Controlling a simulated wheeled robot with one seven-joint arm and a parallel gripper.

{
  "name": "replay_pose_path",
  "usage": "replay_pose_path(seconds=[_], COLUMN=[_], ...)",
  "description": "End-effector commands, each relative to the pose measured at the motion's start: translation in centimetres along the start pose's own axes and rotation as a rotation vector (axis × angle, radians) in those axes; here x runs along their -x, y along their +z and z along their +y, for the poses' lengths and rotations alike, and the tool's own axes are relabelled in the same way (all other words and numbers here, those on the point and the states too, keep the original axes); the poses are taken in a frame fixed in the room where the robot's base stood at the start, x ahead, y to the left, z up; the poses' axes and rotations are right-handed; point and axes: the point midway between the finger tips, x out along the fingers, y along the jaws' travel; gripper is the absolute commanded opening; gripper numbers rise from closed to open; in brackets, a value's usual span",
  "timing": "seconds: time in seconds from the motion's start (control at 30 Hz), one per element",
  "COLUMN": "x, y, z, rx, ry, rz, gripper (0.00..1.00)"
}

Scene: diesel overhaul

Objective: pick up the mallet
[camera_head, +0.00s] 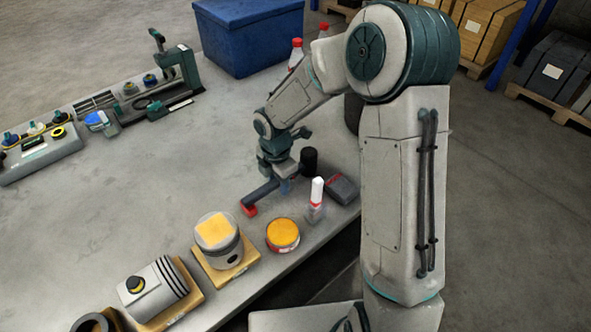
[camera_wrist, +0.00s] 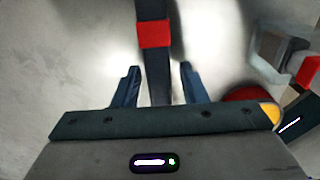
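The mallet lies on the grey bench, with its dark handle (camera_head: 263,191) pointing to the lower left and a red part at the lower-left end. A black cylinder (camera_head: 308,160) beyond the gripper looks like its head, but the join is hidden by my gripper. In the wrist view the dark handle (camera_wrist: 154,75) with a red band runs up the picture between the fingers. My gripper (camera_head: 284,186) is over the handle, pointing down. In the wrist view my gripper (camera_wrist: 158,73) is open, one finger on each side of the handle, with gaps on both sides.
A blue crate (camera_head: 250,35) stands at the back. The bench left of the mallet is clear.

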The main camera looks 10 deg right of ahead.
Motion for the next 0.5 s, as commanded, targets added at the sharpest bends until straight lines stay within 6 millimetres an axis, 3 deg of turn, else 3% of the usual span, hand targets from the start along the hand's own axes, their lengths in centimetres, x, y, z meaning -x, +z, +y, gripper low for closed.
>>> replay_pose_path(seconds=[0.03, 0.1, 0.13, 0.5], x=[0.01, 0.02, 0.02, 0.04], y=[0.00, 0.01, 0.00, 0.01], z=[0.00, 0.01, 0.01, 0.01], rx=[0.000, 0.000, 0.000, 0.000], ry=[0.000, 0.000, 0.000, 0.000], rz=[0.000, 0.000, 0.000, 0.000], gripper=[0.23, 0.04, 0.00, 0.00])
